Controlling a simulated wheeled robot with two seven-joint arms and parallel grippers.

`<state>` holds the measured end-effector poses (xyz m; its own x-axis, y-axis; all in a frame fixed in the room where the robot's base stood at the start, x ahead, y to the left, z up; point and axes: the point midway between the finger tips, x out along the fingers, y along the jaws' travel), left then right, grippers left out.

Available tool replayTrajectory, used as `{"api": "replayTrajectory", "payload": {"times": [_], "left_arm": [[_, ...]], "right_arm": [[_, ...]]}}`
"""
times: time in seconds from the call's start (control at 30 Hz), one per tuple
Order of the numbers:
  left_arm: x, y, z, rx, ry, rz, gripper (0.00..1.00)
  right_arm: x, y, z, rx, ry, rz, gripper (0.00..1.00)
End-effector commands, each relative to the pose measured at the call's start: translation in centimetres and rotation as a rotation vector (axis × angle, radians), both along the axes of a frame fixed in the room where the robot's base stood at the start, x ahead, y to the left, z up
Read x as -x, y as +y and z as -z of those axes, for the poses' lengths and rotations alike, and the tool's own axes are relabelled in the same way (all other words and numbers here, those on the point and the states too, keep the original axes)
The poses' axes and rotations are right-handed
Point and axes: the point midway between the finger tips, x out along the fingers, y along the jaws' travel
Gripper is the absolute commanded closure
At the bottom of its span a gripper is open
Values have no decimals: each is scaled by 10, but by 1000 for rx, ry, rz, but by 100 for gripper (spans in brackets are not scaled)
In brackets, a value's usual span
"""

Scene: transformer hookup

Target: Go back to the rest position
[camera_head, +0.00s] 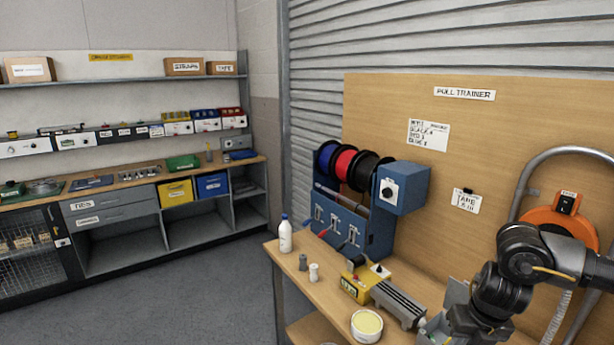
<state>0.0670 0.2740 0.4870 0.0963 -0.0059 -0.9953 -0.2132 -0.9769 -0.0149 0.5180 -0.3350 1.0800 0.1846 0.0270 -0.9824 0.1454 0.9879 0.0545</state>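My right arm comes in from the right edge and bends down over the front right of the workbench (272,246). Its dark lower links run to the bottom edge, and no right fingertips show. My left arm and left gripper are not in view. Under and beside the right arm, a grey open box is partly hidden.
On the bench stand a white bottle (285,236), two small pots, a yellow box (355,287), a grey ribbed unit (399,303) and a tub of yellow paste (367,325). Behind them is a blue rack (345,225) with wire spools. Open floor (190,295) lies left.

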Motion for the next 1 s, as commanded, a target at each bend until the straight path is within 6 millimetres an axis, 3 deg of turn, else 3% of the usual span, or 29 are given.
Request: {"api": "replayTrajectory", "payload": {"times": [0.17, 0.37, 0.57, 0.63, 0.73, 0.87, 1.0], "left_arm": [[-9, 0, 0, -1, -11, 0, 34], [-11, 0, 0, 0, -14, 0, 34], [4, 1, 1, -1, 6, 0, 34], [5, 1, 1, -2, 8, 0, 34], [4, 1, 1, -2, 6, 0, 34], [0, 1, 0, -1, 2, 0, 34], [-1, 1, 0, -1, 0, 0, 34]], "right_arm": [[1, 36, 20, -68, -31, -24, 77], [6, 103, 45, -206, -81, -45, 77], [27, 201, 66, -462, -135, 14, 77], [39, 241, 67, -595, -150, 87, 77], [55, 284, 60, -786, -157, 255, 77], [68, 309, 49, -995, -141, 562, 77], [77, 295, 50, -1137, -95, 990, 77]]}}
